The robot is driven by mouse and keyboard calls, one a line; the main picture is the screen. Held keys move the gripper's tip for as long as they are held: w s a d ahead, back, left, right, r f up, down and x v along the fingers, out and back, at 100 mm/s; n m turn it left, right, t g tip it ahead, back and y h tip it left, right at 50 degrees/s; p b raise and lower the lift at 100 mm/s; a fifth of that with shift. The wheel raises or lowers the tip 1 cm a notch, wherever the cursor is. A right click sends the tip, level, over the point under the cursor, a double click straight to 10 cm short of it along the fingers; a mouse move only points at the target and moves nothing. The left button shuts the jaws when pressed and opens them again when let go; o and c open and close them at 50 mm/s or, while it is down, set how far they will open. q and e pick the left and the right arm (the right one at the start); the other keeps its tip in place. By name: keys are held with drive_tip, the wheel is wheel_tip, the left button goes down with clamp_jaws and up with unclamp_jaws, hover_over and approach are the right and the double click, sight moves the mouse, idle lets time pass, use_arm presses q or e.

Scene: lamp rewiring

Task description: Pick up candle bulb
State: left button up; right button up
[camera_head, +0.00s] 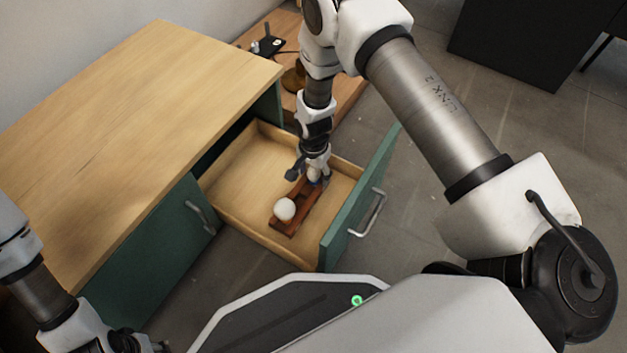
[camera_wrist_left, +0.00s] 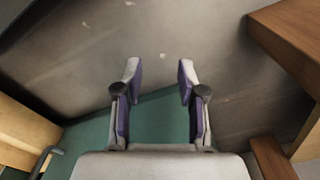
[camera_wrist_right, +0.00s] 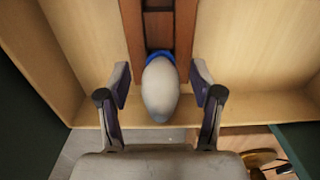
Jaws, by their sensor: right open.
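The candle bulb (camera_wrist_right: 160,92), pale and egg-shaped with a blue collar, is in the right wrist view at the end of a reddish-brown wooden holder (camera_wrist_right: 184,25). My right gripper (camera_wrist_right: 161,82) is open, its fingers on either side of the bulb with gaps visible. In the head view, my right gripper (camera_head: 309,176) reaches down into the drawer and largely hides this bulb. A round white bulb (camera_head: 284,209) sits at the near end of the holder (camera_head: 290,227). My left gripper (camera_wrist_left: 158,78) is open and empty in the left wrist view.
The open drawer (camera_head: 240,165) has low wooden walls and a green front (camera_head: 345,225) with a metal handle (camera_head: 369,213). The wooden-topped cabinet (camera_head: 130,110) stands at left. A low wooden surface (camera_head: 345,90) behind bears a brass-coloured object and dark small items.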

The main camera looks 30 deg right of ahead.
drive_tip(key=c, duration=1.2)
drive_tip(key=shift+o, duration=0.2)
drive_tip(key=shift+r, duration=0.1)
